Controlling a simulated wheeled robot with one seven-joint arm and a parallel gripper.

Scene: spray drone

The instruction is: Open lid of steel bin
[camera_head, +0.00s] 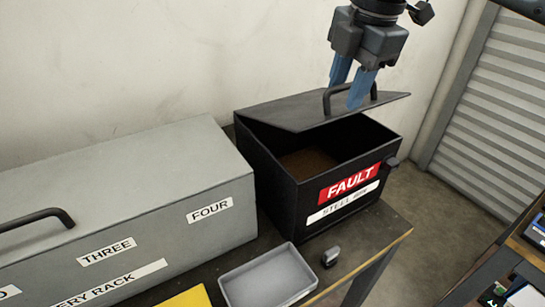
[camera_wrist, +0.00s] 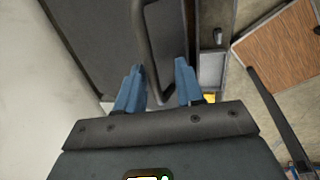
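The black steel bin (camera_head: 275,185) stands on the bench with red FAULT and white labels on its front. Its lid (camera_head: 285,112) is partly raised, hinged at the back, and the brownish inside shows. A dark arched handle (camera_head: 328,101) is on the lid. My gripper (camera_head: 345,95) is above the lid with its blue fingers at the handle. In the wrist view, my gripper (camera_wrist: 158,70) has its fingers apart, with the handle bar (camera_wrist: 147,45) between them, nearer the left finger. Contact with the handle is not clear.
A grey battery rack (camera_head: 130,205) stands left of the bin. A grey tray (camera_head: 268,278), a small dark object (camera_head: 331,257) and a yellow item (camera_head: 187,298) lie in front. A wall is behind; a ribbed shutter (camera_head: 490,110) is to the right.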

